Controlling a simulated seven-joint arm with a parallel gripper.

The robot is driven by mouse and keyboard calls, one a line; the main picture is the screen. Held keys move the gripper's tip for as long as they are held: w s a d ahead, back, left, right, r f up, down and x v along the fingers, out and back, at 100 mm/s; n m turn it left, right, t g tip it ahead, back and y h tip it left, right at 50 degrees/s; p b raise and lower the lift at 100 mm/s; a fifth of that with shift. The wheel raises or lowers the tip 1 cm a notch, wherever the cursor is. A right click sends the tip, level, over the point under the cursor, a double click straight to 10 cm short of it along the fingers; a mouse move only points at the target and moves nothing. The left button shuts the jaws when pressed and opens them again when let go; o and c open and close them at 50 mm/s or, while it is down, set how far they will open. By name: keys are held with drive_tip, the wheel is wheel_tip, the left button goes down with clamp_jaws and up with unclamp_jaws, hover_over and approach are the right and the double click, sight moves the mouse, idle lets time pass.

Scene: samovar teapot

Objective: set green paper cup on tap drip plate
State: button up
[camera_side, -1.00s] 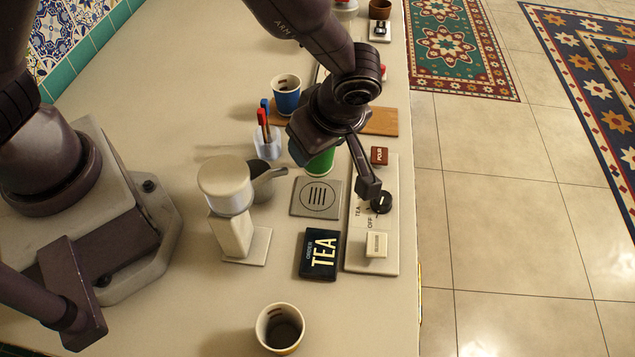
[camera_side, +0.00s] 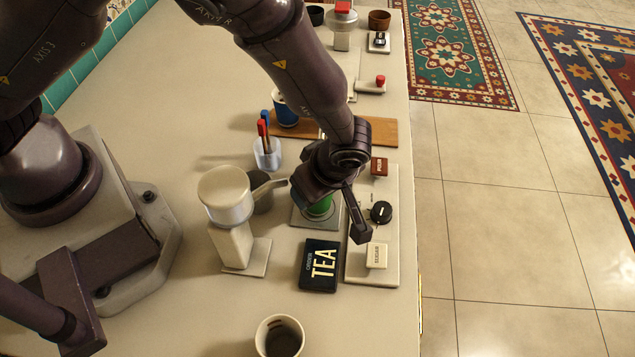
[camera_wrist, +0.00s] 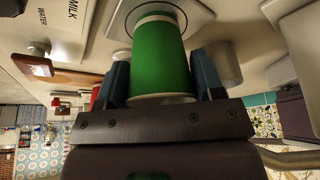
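The green paper cup (camera_side: 320,207) is below my gripper (camera_side: 322,188) in the side view, mostly hidden by it. In the wrist view the cup (camera_wrist: 158,62) sits between the two blue-grey fingers of my gripper (camera_wrist: 160,78), which press against its sides. The tap drip plate (camera_side: 299,219) is a grey square with a circle, partly covered by the cup and gripper. In the wrist view the cup's far end lies within the circle line on the plate. I cannot tell whether the cup touches the plate.
A panel with a black knob (camera_side: 381,212) is to the right. A pen holder (camera_side: 267,153) and blue cup (camera_side: 286,110) stand behind; another cup (camera_side: 280,337) is in front.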

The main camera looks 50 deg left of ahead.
drive_tip(key=shift+r, duration=0.1)
drive_tip(key=v, duration=1.2)
drive_tip(key=s+a+r+m+t+h, duration=0.1)
drive_tip(key=s+a+r+m+h, duration=0.25)
drive_tip(key=a+r+m, duration=0.75)
drive_tip(key=s+a+r+m+t, duration=0.1)
drive_tip(key=s+a+r+m, duration=0.1)
drive_tip(key=s+r, duration=0.1)
drive_tip(key=s+a+r+m+t, duration=0.2)
drive_tip(key=s+a+r, duration=0.1)
drive_tip(key=s+a+r+m+t+h, duration=0.1)
drive_tip(key=s+a+r+m, duration=0.2)
drive_tip(key=shift+s+t, duration=0.3)
drive_tip(key=shift+s, duration=0.1)
